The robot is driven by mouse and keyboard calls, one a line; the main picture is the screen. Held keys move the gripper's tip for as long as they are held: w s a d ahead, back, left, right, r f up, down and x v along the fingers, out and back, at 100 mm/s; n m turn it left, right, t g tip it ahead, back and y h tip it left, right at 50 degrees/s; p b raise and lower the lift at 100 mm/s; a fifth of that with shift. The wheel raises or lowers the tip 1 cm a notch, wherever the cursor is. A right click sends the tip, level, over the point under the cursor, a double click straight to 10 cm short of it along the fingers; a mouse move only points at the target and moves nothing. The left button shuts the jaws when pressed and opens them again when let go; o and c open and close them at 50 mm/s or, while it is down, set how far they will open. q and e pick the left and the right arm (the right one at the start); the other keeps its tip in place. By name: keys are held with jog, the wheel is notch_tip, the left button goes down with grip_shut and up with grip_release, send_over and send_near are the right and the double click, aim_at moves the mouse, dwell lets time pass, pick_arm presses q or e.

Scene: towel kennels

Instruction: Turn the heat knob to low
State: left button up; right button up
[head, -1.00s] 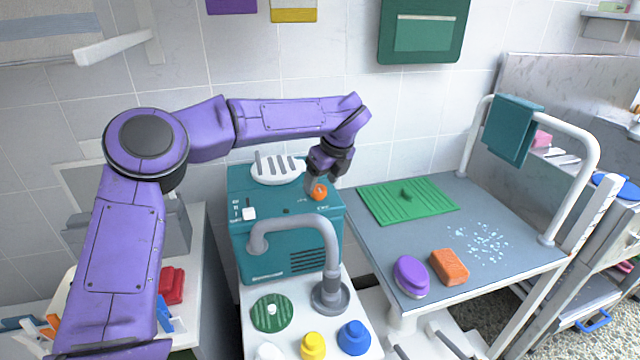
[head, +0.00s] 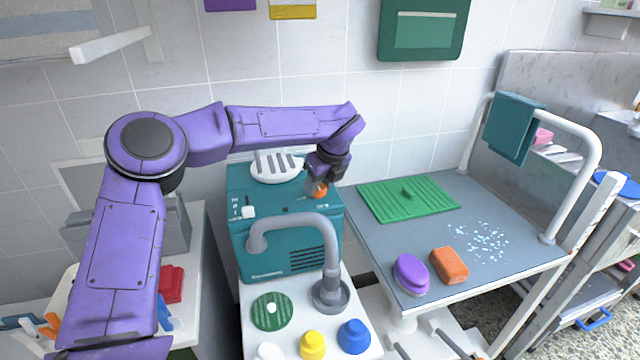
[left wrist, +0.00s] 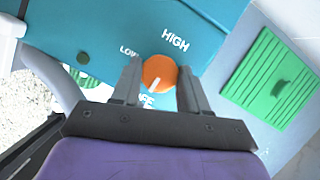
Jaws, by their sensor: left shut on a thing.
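The orange heat knob (left wrist: 158,73) sits on top of the teal dryer box (head: 285,258); it also shows in the head view (head: 320,191). In the left wrist view a short white line marks the knob. The word LOW (left wrist: 129,51) is at its upper left and HIGH (left wrist: 175,42) above it. A third label below it is partly hidden by my gripper. My left gripper (left wrist: 157,85) reaches down from above and is shut on the knob, one finger on each side. It also shows in the head view (head: 318,184). My right gripper is not in view.
A grey hose (head: 325,240) arches in front of the box. A white slotted piece (head: 275,168) and a white switch (head: 248,211) are on its top. To the right, a table (head: 380,245) holds a green mat (head: 400,203), a purple brush (head: 411,272) and an orange block (head: 449,265).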

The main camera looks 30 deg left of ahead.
pick_arm(q)
jog(key=shift+m+t, duration=0.3)
jog(key=shift+m, duration=0.7)
jog(key=shift+m+t+h, duration=0.3)
jog(key=shift+m, duration=0.5)
jog(key=m, duration=0.2)
jog(key=m+t+h+p, duration=0.1)
jog(key=shift+s+a+r+m, duration=0.1)
jog(key=shift+a+r+m, duration=0.1)
jog(key=shift+m, duration=0.2)
jog(key=m+h+p, duration=0.1)
jog(key=m+p, duration=0.1)
jog(key=shift+r+m+t, duration=0.1)
jog(key=shift+m+t, duration=0.2)
jog(key=m+h+p, duration=0.1)
jog(key=m+p, duration=0.2)
jog(key=shift+a+m, duration=0.1)
jog(key=shift+m, duration=0.2)
jog(key=shift+a+m+h+p, duration=0.1)
jog(key=shift+m+h+p, duration=0.9)
jog(key=shift+m+p, duration=0.85)
jog(key=shift+f, duration=0.2)
jog(key=o, duration=1)
